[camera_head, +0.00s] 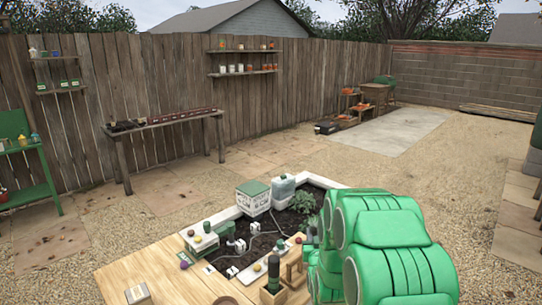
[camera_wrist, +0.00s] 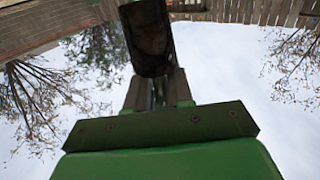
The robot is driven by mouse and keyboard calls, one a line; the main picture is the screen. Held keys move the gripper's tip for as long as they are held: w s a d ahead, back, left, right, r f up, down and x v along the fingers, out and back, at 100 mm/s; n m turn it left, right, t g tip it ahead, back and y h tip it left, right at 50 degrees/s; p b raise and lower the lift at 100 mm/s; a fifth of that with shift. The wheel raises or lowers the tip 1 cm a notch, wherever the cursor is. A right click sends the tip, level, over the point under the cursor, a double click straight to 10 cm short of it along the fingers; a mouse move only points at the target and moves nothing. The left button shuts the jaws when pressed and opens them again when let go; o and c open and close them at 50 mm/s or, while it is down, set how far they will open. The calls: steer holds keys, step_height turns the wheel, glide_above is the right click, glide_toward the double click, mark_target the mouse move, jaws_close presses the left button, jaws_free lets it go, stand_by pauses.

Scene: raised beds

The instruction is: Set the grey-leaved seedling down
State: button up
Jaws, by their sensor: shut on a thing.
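My gripper (camera_wrist: 155,92) shows in the wrist view, with its fingers shut on a dark, box-like pot (camera_wrist: 147,38). The pot is held up against open sky, with the fence upside down at the top of the view. I see no grey leaves on it, so I cannot tell whether it is the grey-leaved seedling. In the head view my green arm covers the lower right and hides most of what the gripper holds. A leafy green plant (camera_head: 304,202) stands in the raised bed's dark soil (camera_head: 262,232), left of my arm.
A white box with a green lid (camera_head: 253,197) and a pale jug (camera_head: 283,190) stand at the bed's back edge. A wooden top (camera_head: 165,275) with small items lies in front. A long potting bench (camera_head: 165,122) stands by the fence. Gravel lies open at the right.

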mark_target(314, 228)
steer(key=shift+r, duration=2.55)
steer(key=shift+w+d, duration=0.2)
steer(key=shift+d, duration=0.1)
steer(key=w+d+y, duration=0.1)
steer(key=w+d, duration=0.3)
steer(key=d, duration=0.4)
steer(key=shift+n, duration=0.4)
steer(key=shift+a+f, duration=0.2)
steer(key=shift+f, duration=3.8)
steer(key=shift+a+f, duration=0.15)
steer(key=shift+f, duration=3.8)
steer(key=shift+w, duration=0.1)
steer(key=o, duration=0.5)
steer(key=shift+f, duration=0.1)
